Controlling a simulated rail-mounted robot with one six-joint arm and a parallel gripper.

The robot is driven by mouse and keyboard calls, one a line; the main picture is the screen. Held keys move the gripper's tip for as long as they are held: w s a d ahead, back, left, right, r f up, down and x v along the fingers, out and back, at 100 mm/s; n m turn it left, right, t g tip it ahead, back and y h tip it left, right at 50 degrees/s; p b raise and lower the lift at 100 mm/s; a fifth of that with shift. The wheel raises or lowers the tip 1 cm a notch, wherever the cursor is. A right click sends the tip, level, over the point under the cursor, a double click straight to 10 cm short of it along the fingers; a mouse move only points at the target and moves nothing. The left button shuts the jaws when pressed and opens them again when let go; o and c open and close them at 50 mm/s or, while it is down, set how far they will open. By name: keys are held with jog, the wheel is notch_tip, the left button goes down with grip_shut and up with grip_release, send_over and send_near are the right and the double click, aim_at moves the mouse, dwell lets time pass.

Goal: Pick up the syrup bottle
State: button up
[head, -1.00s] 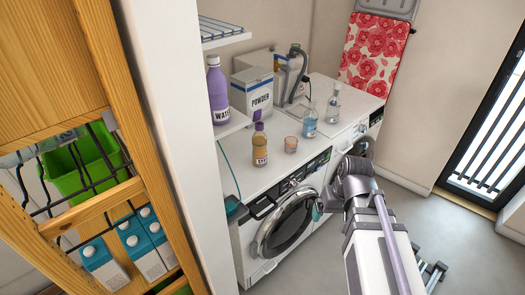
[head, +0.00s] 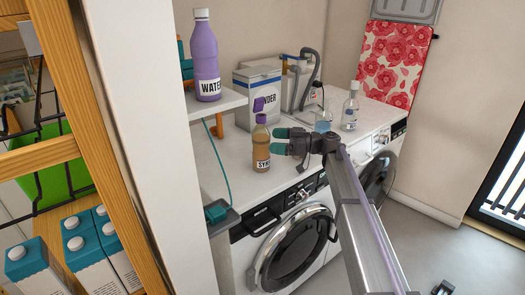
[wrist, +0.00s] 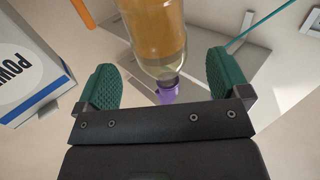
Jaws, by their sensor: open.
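The syrup bottle (head: 261,146) is amber with a purple top and stands upright on the white counter above the washer. Part of its label shows. My gripper (head: 279,140) is open, its teal fingers just right of the bottle's upper part in the head view. In the wrist view the bottle (wrist: 157,35) appears neck-down between and beyond the two open fingers of my gripper (wrist: 160,80), with a gap on both sides. Its purple top (wrist: 167,93) shows near the palm.
A powder box (head: 255,95) stands behind the bottle. A blue-liquid flask (head: 323,121) and a clear bottle (head: 350,107) stand to the right. A purple water bottle (head: 206,58) is on a shelf at left. The counter (head: 221,172) is clear left of the syrup.

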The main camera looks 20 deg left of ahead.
aim_at(261, 139)
jog(key=x, duration=0.5)
jog(key=shift+a, duration=0.35)
jog(key=c, duration=1.3)
